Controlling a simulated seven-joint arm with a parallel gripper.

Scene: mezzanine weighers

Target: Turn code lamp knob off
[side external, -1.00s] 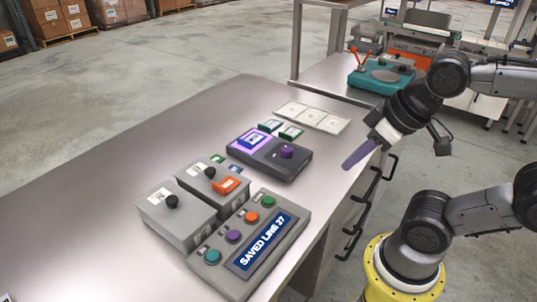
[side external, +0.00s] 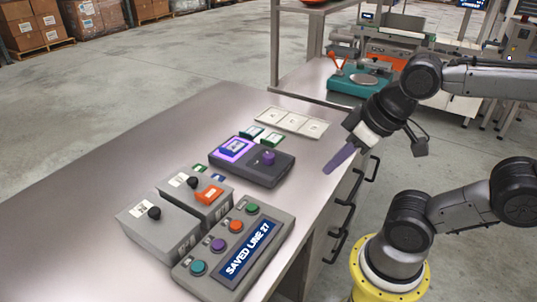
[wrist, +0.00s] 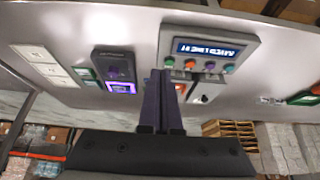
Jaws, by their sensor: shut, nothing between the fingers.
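A dark box (side external: 280,173) on the metal bench carries a purple knob (side external: 268,158) and a blue tile inside a glowing purple square (side external: 235,148). I take this as the code lamp, but no label on it is readable. The dark box also shows in the wrist view (wrist: 128,70), left of my fingers, with its glowing square lit. My gripper (side external: 327,171) has long purple fingers, shut and empty, pointing down to the left. It hangs by the bench's right edge, right of the knob and apart from it. The fingers also show in the wrist view (wrist: 160,74).
Two grey boxes with black knobs (side external: 154,213) (side external: 193,182) and an orange switch (side external: 209,195) stand nearer the camera. Beside them is a panel with several coloured buttons and a "SAVED LINE 27" display (side external: 247,255). White trays (side external: 290,122) lie behind. The bench's left side is clear.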

